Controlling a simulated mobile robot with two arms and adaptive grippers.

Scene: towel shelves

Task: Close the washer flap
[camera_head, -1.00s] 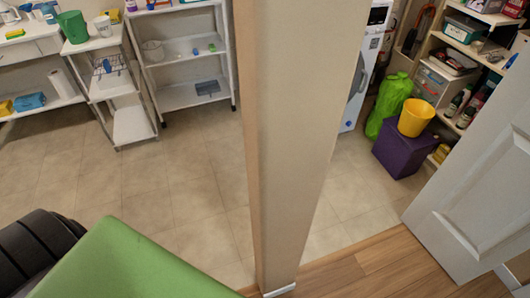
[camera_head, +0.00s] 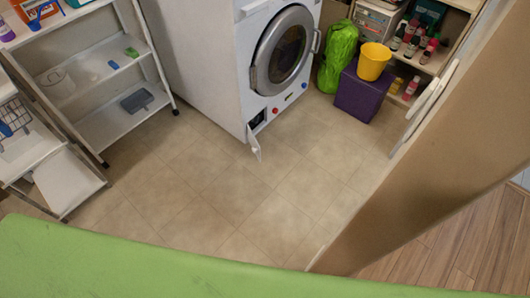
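The white washer (camera_head: 201,72) stands at the back centre, with its round grey-rimmed door (camera_head: 281,50) on the front looking closed. A small white flap (camera_head: 254,143) at the lower left of the washer's front stands open and sticks outward. A dark opening (camera_head: 257,121) shows beside it. Neither of my grippers is in view.
A large green surface (camera_head: 150,262) fills the bottom foreground. A beige wall edge (camera_head: 420,165) crosses the right side. White shelves (camera_head: 118,112) stand left; a purple box (camera_head: 360,95) with a yellow bucket (camera_head: 373,62) stands right of the washer. Tiled floor before the washer is clear.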

